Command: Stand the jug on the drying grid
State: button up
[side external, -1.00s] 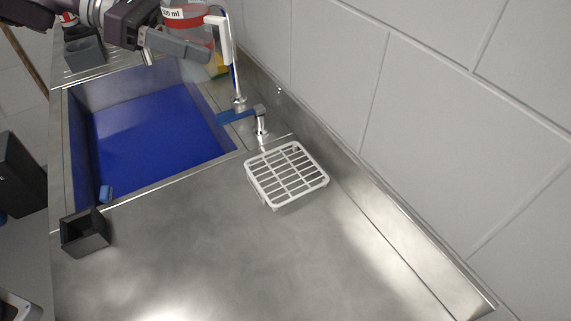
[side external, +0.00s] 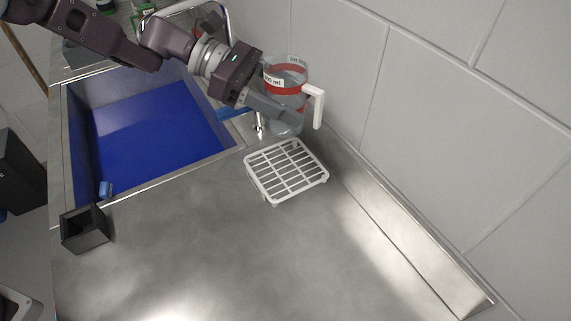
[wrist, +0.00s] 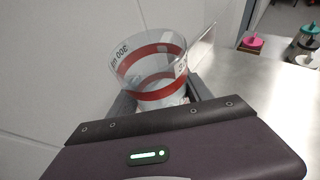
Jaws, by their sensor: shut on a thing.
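The jug (side external: 289,76) is clear with red bands, a "300 ml" label and a white handle on its right side. My gripper (side external: 277,108) is shut on the jug's body and holds it upright, or nearly so, in the air behind the drying grid. The jug also shows in the wrist view (wrist: 152,62), between the two fingers of my gripper (wrist: 160,105). The drying grid (side external: 286,171) is a white slatted rack on the steel counter, empty, just in front of the jug in the side view.
The sink with a blue bottom (side external: 155,125) lies left of the grid. A tap (side external: 259,126) stands behind the grid, close to the jug. A tiled wall (side external: 450,130) rises at right. A black square holder (side external: 85,229) sits at the counter's left edge. The front counter is clear.

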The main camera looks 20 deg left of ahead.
notch_tip(320, 180, down, 12)
jog(key=shift+r, duration=0.25)
jog(key=o, duration=1.6)
jog(key=shift+f, duration=0.1)
jog(key=shift+r, duration=0.2)
jog(key=v, duration=1.2)
jog(key=shift+a, duration=0.1)
